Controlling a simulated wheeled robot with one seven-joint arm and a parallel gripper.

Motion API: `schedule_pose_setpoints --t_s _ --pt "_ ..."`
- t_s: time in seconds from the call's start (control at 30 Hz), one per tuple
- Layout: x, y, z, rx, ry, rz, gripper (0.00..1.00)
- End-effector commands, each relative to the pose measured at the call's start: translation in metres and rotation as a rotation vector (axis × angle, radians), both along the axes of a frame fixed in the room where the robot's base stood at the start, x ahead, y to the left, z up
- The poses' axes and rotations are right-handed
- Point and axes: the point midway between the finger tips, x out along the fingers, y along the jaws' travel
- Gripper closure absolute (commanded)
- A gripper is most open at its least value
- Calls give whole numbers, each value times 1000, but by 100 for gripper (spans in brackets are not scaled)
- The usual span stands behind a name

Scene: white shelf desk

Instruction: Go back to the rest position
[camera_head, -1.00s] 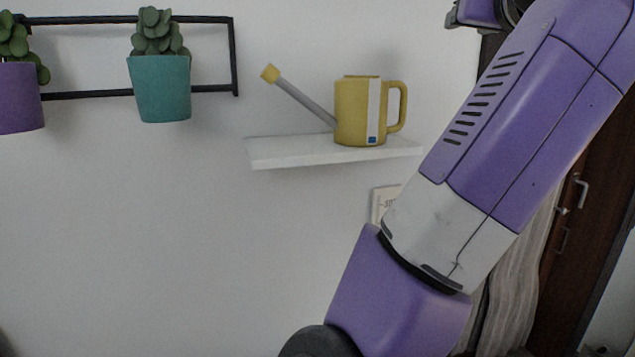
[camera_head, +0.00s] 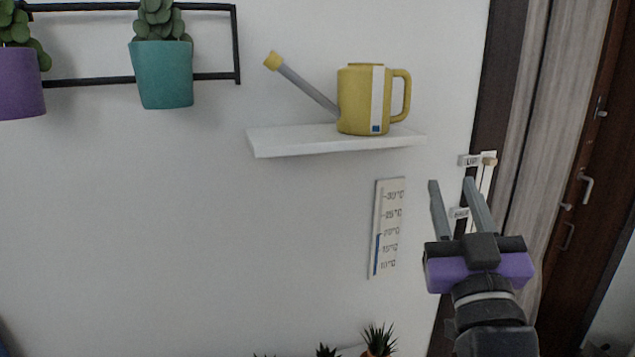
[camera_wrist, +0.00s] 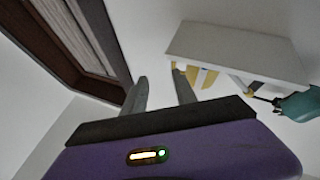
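My gripper (camera_head: 455,208) is raised at the right of the head view, with its fingers pointing up. The two grey fingers stand apart with nothing between them. In the wrist view the fingers (camera_wrist: 160,90) are also apart and empty. The yellow watering can (camera_head: 360,98) stands upright on the white wall shelf (camera_head: 290,140), up and to the left of my gripper. The wrist view shows the shelf (camera_wrist: 240,50) with part of the yellow can beside it.
A thermometer panel (camera_head: 387,228) hangs below the shelf. A white slider fixture (camera_head: 482,185) is on the wall behind my gripper. A teal pot (camera_head: 165,75) and a purple pot (camera_head: 20,85) hang at left. A small spiky plant (camera_head: 378,340) is at the bottom. A dark door (camera_head: 600,170) is at right.

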Motion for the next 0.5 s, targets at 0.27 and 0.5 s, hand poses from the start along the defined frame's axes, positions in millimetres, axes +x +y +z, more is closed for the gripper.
schedule_pose_setpoints --t_s 0.27,0.5 --pt "-64 6 -103 -32 44 86 66" --pt "-131 6 -177 -13 117 151 66"
